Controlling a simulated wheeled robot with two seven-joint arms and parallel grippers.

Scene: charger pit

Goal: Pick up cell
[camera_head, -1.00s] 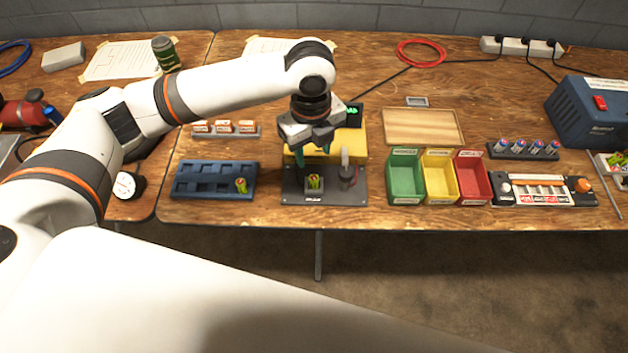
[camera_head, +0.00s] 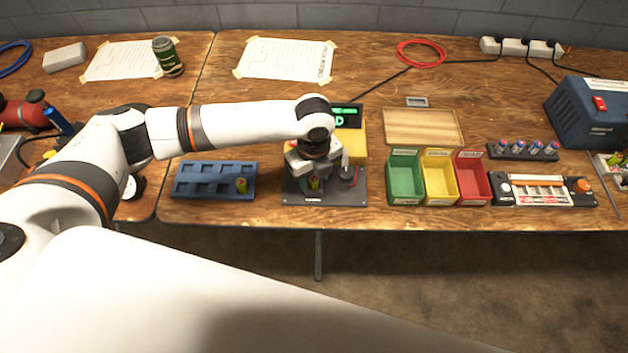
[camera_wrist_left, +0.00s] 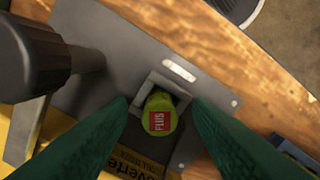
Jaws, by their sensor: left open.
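A green cell (camera_wrist_left: 160,115) with a red label on its top stands in a small grey square holder (camera_wrist_left: 181,92) on the dark tester plate (camera_wrist_left: 110,45). In the head view the cell (camera_head: 314,184) shows just below my left gripper (camera_head: 312,180). My left gripper's green fingers are open, one on each side of the cell in the left wrist view; I cannot tell whether they touch it. Another green cell (camera_head: 241,185) stands in the blue tray (camera_head: 200,181) to the left. My right gripper is not in view.
A dark post (camera_wrist_left: 35,60) rises from the plate beside the holder. Green (camera_head: 404,178), yellow (camera_head: 438,178) and red (camera_head: 472,178) bins stand to the right. A yellow tester body with a lit display (camera_head: 346,115) is behind. The front table edge is close.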

